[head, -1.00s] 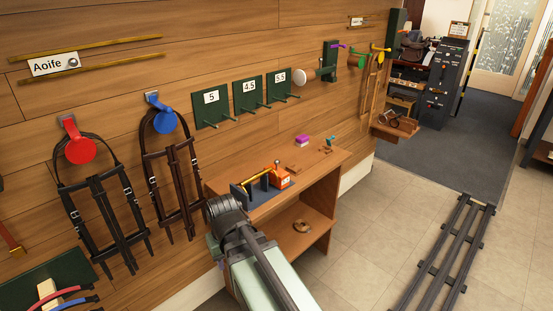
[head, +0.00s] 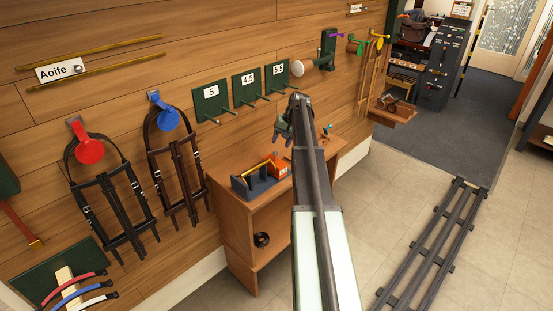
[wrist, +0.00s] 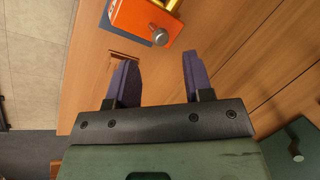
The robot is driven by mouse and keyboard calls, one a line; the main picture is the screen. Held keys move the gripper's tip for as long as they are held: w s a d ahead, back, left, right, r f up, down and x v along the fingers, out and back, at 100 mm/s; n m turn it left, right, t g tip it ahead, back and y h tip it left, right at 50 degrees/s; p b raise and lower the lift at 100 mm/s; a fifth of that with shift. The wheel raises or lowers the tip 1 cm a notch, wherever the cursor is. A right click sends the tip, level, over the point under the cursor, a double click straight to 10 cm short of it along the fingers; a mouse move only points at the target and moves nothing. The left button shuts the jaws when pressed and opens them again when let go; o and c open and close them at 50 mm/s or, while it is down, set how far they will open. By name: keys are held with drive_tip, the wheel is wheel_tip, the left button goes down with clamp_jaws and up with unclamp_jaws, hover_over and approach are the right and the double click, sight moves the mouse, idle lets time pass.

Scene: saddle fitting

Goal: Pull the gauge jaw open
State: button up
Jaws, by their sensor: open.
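The gauge (head: 262,182) stands on the wooden bench, with dark blue uprights, a yellow bar and an orange block (head: 282,171) at its right end. In the wrist view the orange block (wrist: 140,14) with a round grey knob shows at the top, partly cut off by the frame edge. My gripper (wrist: 160,58) is open and empty, its two purple fingers apart and pointing toward the orange block without touching it. In the head view my gripper (head: 283,130) is above and right of the gauge, partly hidden by my arm.
The wooden bench (head: 233,212) has a round dark thing (head: 262,239) on its lower shelf. Green numbered plates with pegs (head: 246,92) stick out from the wall above it. Bridles (head: 177,160) hang to the left. The floor to the right is clear around a dark rail (head: 430,245).

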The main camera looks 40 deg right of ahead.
sight(275, 162)
drive_tip(key=b+x, duration=0.3)
drive_tip(key=x, duration=0.2)
drive_tip(key=shift+f, duration=0.3)
drive_tip(key=shift+w+r, duration=0.1)
drive_tip(key=shift+r, duration=0.05)
clamp_jaws()
